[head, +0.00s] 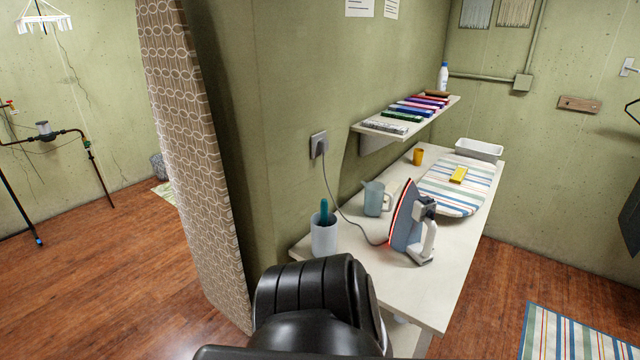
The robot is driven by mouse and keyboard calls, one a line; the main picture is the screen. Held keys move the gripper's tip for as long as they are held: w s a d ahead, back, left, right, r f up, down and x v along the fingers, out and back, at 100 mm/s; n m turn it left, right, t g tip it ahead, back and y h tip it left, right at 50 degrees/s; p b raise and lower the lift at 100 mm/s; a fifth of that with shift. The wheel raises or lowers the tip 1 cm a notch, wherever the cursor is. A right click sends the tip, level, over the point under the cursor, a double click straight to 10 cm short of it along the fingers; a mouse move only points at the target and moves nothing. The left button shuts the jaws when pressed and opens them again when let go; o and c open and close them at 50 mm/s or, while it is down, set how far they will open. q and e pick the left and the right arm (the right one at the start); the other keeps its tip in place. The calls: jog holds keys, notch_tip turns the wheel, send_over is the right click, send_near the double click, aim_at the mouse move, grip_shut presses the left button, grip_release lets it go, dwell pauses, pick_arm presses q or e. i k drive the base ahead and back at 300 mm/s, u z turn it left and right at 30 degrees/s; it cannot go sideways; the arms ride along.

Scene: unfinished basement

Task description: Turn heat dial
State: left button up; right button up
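A steam iron (410,232) stands upright on its heel on the white table (420,290). Its grey soleplate faces left, its edge shows red, and its white handle is on the right. Its cord runs from the lower left up to a wall socket (318,144). A dark part shows near the iron's upper right. I cannot make out a heat dial or its setting at this size. Neither of my grippers is in view. A black link of my own body fills the bottom middle and hides the near left part of the table.
A white cup (324,238) with a teal-handled thing stands at the table's left. A blue-grey jug (373,199) stands behind the iron. A small striped ironing board (470,192) lies farther back. A wall shelf (372,127) overhangs the back. A patterned upright board (185,150) stands left.

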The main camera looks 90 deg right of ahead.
aim_at(430, 214)
jog(key=i, duration=1.15)
jog(key=z, duration=4.1)
jog(key=i, duration=1.65)
